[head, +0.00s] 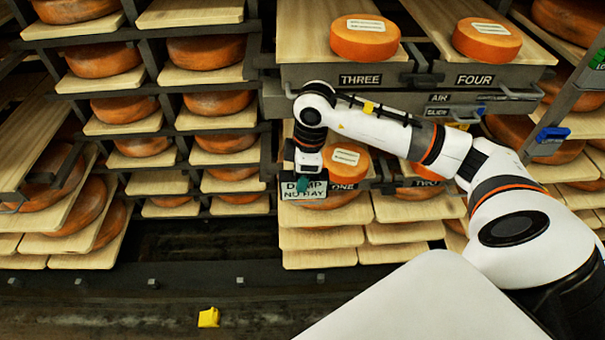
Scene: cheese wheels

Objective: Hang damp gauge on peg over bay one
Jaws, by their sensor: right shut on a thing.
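My right arm reaches in from the right, and its right gripper (303,178) points down in front of bay one. It is shut on a small pale plate (302,191) lettered DAMP, with a second line too blurred to read surely; I take it for the damp gauge. A teal part shows at the fingertips. The plate overlaps the front of the cheese wheel (347,163) in bay one, left of the ONE label (346,187). I cannot tell whether it touches anything behind it. I cannot make out the peg. My left gripper is out of view.
Drawers labelled THREE (360,80) and FOUR (474,79) carry cheese wheels above bay one. Racks of cheese on boards (211,104) fill the left. A blue clip (552,134) is on the right upright. A yellow object (208,317) lies low at front left.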

